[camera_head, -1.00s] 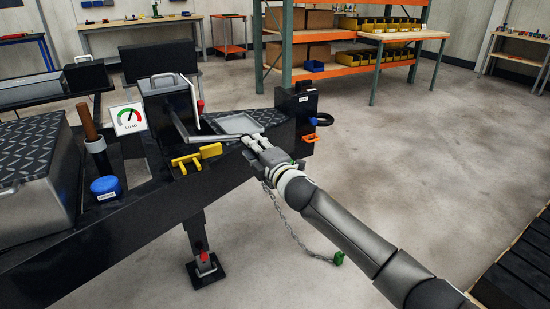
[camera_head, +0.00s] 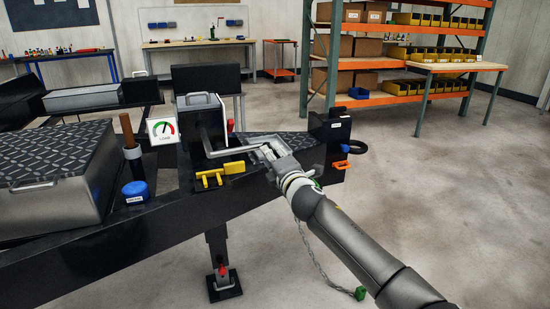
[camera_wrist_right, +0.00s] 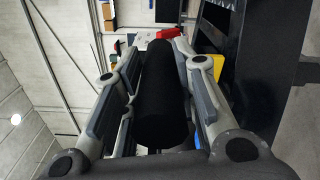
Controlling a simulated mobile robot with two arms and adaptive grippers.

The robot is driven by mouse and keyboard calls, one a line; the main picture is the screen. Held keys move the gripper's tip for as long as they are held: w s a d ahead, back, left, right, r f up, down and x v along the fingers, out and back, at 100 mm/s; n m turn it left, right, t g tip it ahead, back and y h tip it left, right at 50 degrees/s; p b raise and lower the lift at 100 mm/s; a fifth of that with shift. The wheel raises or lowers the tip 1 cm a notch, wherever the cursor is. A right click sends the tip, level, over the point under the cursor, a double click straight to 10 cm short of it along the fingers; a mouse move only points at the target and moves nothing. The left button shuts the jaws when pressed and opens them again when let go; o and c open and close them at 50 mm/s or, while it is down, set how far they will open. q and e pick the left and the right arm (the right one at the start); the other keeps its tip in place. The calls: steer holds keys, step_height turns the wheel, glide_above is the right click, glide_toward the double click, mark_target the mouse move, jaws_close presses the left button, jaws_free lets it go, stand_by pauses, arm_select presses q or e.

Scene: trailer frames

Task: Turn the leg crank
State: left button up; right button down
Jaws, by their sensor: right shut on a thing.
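The leg crank (camera_head: 232,151) is a bent grey metal rod. It comes down from a black box (camera_head: 200,118) on the trailer frame and runs right to my right gripper (camera_head: 268,151). In the right wrist view, a black cylindrical crank handle (camera_wrist_right: 162,95) sits between the two fingers of my right gripper (camera_wrist_right: 158,75), which is shut on it. The support leg (camera_head: 218,250) stands below the frame, with a red part near its black foot plate (camera_head: 224,285). My left gripper is not in view.
A load gauge (camera_head: 163,130), a blue cap (camera_head: 135,191) and yellow chocks (camera_head: 210,178) are on the trailer. A chain with a green end (camera_head: 360,293) hangs beside my right arm. Shelving (camera_head: 400,85) stands behind. The floor at right is clear.

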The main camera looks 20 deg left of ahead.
steer(key=c, duration=1.1)
jaws_free()
steer(key=shift+c, duration=0.2)
steer(key=shift+s, duration=0.1)
steer(key=v, duration=1.2)
